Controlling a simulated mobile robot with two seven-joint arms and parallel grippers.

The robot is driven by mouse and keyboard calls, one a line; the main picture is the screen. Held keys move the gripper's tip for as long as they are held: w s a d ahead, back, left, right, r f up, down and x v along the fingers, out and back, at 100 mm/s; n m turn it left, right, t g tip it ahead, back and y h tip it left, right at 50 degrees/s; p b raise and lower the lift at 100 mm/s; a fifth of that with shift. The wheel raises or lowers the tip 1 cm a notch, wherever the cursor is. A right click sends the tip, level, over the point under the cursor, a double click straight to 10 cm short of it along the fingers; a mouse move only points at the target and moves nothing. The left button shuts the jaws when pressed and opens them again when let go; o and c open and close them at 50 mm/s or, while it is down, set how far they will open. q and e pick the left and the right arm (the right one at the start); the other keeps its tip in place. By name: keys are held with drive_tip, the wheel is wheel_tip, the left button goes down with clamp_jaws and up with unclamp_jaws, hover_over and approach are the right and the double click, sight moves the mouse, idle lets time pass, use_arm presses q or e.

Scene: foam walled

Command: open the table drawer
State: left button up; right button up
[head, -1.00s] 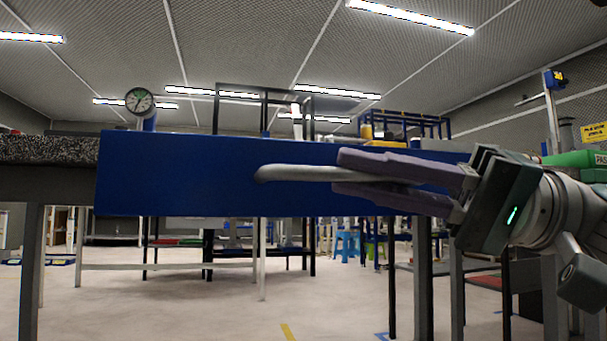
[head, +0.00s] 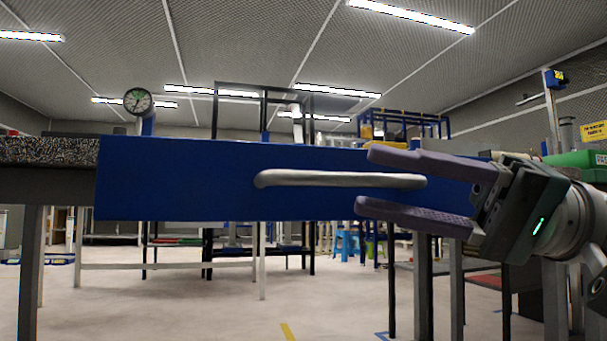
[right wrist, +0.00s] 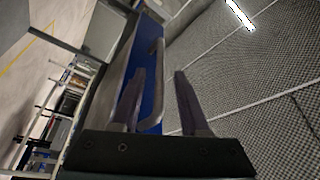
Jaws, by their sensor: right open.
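The table drawer has a wide blue front (head: 180,180) that fills the middle of the head view. It seems to stand out from the table (head: 45,170), but I cannot tell how far. A grey bar handle (head: 330,179) runs across the front. My right gripper (head: 365,181) is open, with one finger above and one below the handle's right part, apparently apart from it. In the right wrist view the handle (right wrist: 155,85) lies between the open fingers (right wrist: 158,72), closer to the left finger, beside the blue front (right wrist: 123,65). My left gripper is not in view.
A round gauge (head: 138,101) stands behind the drawer at the left. A blue stool (head: 347,243) and several work tables stand on the floor beyond. The pale floor (head: 190,300) below the drawer front looks clear.

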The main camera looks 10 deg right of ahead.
drive_tip(key=p+v, duration=0.1)
drive_tip(key=v, duration=0.6)
drive_tip(key=shift+d, duration=0.4)
drive_tip(key=shift+s+f, duration=0.1)
